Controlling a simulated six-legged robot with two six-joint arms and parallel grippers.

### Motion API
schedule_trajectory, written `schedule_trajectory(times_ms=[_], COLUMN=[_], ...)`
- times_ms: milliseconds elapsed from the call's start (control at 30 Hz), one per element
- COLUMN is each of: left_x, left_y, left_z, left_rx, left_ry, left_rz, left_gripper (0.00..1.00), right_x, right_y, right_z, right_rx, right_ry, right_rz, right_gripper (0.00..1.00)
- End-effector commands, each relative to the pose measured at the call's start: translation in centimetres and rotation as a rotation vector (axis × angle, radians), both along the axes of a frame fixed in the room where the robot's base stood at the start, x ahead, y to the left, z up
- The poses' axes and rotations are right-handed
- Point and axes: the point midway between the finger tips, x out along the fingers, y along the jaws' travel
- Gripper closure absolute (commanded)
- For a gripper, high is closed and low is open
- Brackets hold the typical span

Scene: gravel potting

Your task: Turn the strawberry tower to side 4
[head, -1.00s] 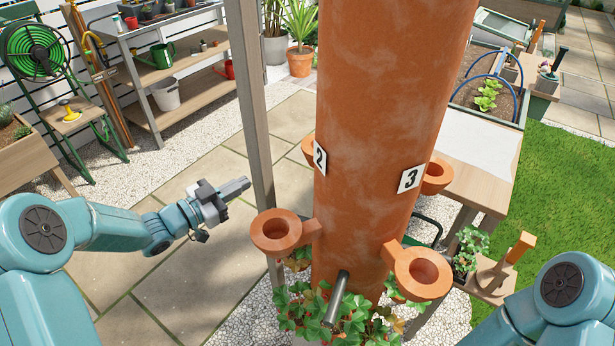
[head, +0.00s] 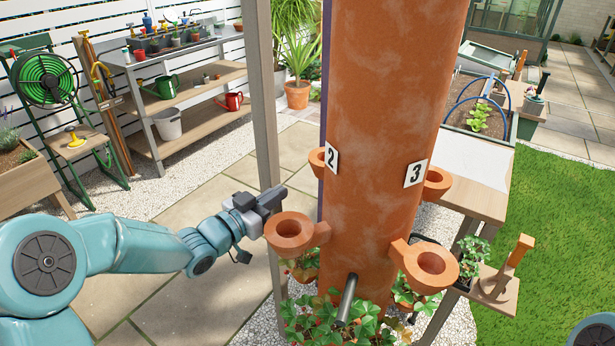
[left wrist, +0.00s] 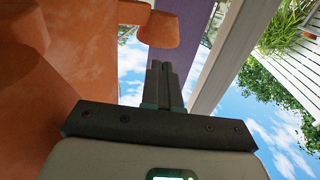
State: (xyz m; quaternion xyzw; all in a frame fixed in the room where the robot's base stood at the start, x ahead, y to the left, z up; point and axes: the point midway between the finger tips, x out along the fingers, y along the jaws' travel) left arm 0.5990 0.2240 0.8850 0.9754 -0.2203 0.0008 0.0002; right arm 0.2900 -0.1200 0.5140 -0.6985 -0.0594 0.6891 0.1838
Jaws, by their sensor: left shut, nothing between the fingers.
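The strawberry tower (head: 385,110) is a tall terracotta column with cup-shaped pockets. Plate 2 (head: 332,158) faces front left and plate 3 (head: 415,173) front right. A dark handle bar (head: 347,299) sticks out low at the front, above strawberry plants (head: 335,322). My left gripper (head: 278,196) is shut and empty, just behind and above the left front pocket (head: 290,232); I cannot tell if it touches. In the left wrist view its closed fingers (left wrist: 165,85) point up beside the orange tower wall (left wrist: 85,50), below another pocket (left wrist: 160,30). My right gripper is out of view.
A grey post (head: 262,100) stands close left of the tower. A wooden bench (head: 475,190) and a small shelf with a plant (head: 490,285) stand to the right. A potting bench (head: 180,95) is at the back left. Paving on the left is open.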

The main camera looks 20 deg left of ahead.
Motion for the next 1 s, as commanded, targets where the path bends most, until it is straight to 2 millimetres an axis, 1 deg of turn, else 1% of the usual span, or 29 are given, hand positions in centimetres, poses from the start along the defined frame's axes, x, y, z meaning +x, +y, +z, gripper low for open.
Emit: schedule_trajectory(times_ms=[33, 200, 300, 433, 600, 1000], left_x=[1.1, 4.4, 6.1, 7.7, 8.7, 8.7], left_y=[-0.7, -2.4, -3.3, -4.1, -4.6, -4.6], left_z=[0.0, 0.0, 0.0, 0.0, 0.0, 0.0], left_rx=[0.0, 0.0, -0.001, -0.001, 0.0, 0.0], left_ry=[-0.001, -0.001, 0.0, 0.0, 0.0, 0.0], left_rz=[-0.004, -0.005, -0.005, -0.005, -0.005, -0.004], left_gripper=[1.0, 1.0, 1.0, 1.0, 1.0, 1.0], right_x=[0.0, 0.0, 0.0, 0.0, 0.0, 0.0], right_y=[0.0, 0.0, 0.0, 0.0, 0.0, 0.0], right_z=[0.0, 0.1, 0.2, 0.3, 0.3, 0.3], right_rx=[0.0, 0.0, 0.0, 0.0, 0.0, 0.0], right_ry=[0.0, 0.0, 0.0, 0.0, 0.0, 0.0], right_rz=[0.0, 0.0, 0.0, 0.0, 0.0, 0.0], right_gripper=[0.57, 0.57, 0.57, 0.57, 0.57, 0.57])
